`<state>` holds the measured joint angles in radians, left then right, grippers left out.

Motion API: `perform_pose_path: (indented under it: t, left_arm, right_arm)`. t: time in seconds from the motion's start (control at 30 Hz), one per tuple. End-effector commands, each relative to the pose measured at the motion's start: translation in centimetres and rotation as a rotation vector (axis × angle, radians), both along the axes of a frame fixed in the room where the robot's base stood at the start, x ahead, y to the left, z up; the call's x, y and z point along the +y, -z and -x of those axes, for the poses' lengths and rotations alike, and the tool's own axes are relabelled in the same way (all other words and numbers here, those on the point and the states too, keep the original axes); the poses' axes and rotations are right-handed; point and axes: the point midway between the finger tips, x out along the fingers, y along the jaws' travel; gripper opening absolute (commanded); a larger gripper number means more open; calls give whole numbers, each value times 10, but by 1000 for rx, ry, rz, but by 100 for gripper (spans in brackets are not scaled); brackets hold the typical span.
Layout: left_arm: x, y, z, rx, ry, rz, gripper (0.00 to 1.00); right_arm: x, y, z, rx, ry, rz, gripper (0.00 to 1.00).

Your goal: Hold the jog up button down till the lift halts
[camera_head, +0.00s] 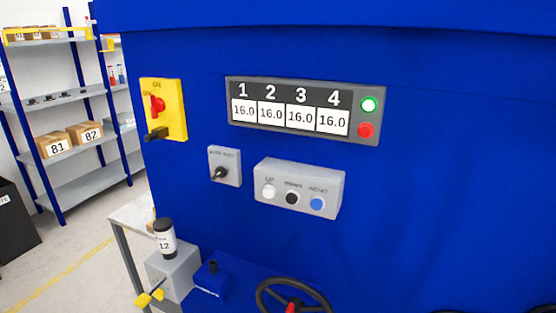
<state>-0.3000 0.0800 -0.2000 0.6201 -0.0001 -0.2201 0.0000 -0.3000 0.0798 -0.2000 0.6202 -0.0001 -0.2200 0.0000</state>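A grey control box (300,187) is fixed to the face of the blue machine (430,180). On it are a white button (269,191) labelled UP at the left, a black button (292,198) in the middle and a blue button (317,204) at the right. Above is a display panel (240,116) numbered 1, 2, 3 and 4, reading 16.0 in every window. Its green lamp (370,104) looks lit, with a red button or lamp (366,130) below it. Neither of my grippers is in view, and nothing touches the UP button.
A yellow switch plate (174,118) and a small grey selector box (225,166) are left of the controls. A handwheel (265,295) and a grey block (172,276) with a black-capped container (164,238) are below. Shelves (70,97) stand at the left.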

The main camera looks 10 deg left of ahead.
Motion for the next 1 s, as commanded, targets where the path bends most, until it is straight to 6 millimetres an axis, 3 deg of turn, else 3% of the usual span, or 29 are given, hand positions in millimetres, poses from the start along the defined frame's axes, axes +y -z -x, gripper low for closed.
perform_pose_path:
  t: [0.33,0.5,0.53,1.0]
  left_arm:
    - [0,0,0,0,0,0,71]
    - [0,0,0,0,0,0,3]
    - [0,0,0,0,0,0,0]
    - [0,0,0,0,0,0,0]
  right_arm:
    - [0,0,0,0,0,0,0]
    - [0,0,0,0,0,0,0]
    - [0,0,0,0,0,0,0]
    - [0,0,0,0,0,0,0]
